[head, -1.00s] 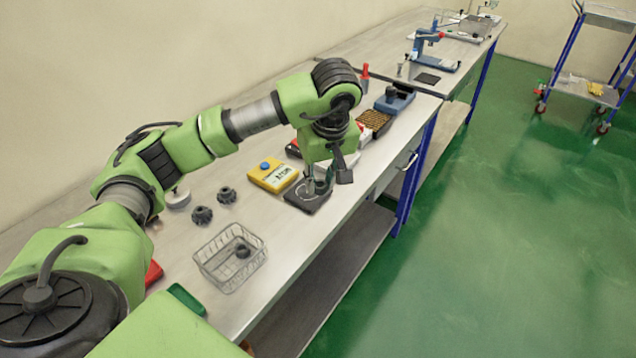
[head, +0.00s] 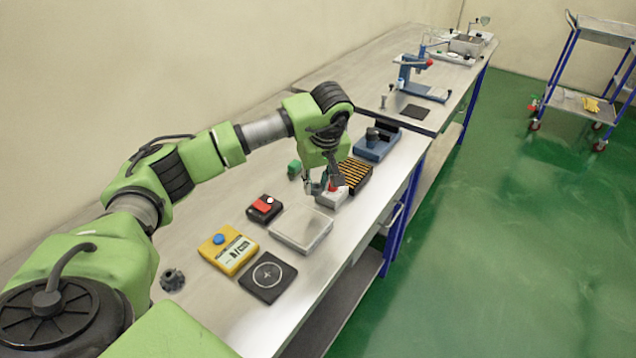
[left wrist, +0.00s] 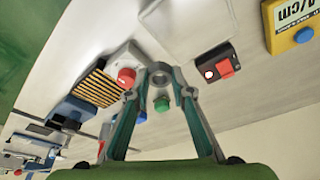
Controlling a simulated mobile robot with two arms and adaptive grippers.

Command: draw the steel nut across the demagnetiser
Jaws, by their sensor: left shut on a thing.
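My left gripper (head: 320,188) hangs over the bench beside a small pale box with a red button (head: 331,198). In the left wrist view its two fingers (left wrist: 161,78) close on a small grey ring-shaped piece, the steel nut (left wrist: 161,77). The nut is held between the fingertips, and in the head view the gripper mostly hides it. A flat pale plate (head: 300,228) lies nearer on the bench, with a black box with a red switch (head: 264,208) beside it. No label shows which device is the demagnetiser. My right gripper is not in view.
A black-and-yellow striped block (head: 355,175) and a blue device (head: 377,144) stand beyond the gripper. A small green object (head: 294,169) is behind it. The bench's front edge is at right.

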